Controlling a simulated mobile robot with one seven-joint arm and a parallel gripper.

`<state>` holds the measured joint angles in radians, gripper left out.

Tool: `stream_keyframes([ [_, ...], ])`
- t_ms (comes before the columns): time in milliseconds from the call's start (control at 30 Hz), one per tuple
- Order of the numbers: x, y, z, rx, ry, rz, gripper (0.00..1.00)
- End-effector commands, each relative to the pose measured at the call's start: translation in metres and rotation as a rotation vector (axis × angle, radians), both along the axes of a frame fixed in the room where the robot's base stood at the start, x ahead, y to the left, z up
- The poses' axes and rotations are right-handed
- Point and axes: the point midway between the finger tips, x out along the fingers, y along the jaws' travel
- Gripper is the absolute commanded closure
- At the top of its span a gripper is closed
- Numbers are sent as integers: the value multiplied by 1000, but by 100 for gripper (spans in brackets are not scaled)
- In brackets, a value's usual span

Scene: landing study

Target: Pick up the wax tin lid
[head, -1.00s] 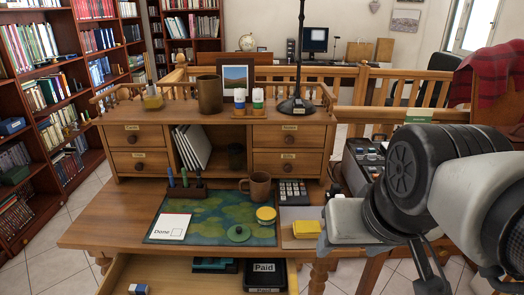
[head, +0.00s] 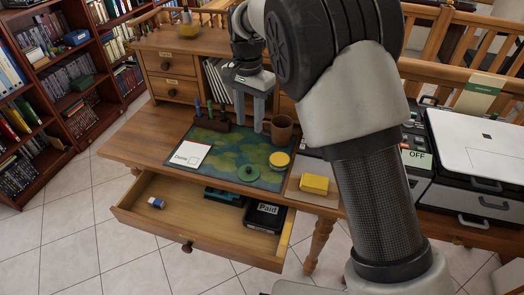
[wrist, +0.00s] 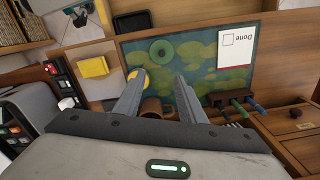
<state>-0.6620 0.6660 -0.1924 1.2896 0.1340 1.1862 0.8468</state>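A round green lid with a small knob (head: 248,173) lies flat on the patterned green desk mat (head: 215,150). It shows in the wrist view (wrist: 162,52) beyond my fingertips. A round yellow tin (head: 279,161) sits just behind and right of it; in the wrist view my left finger partly hides the tin (wrist: 137,74). My gripper (head: 249,128) points down above the back part of the mat, apart from the lid. In the wrist view its two fingers (wrist: 160,80) are spread with nothing held between them.
A brown mug (head: 282,128) stands right of my gripper. A pen holder (head: 211,123) and a "Done" card (head: 188,155) are on the left. A yellow block (head: 314,184) lies on the right. The open drawer (head: 150,219) holds a black "Paid" tray (head: 265,216).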

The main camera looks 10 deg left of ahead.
Motion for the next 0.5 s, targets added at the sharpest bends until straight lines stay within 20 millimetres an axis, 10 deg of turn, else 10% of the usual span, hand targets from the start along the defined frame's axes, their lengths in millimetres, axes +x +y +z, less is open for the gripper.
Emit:
stream_keyframes([
  [500, 0, 10, -91, -13, 10, -9, 63],
])
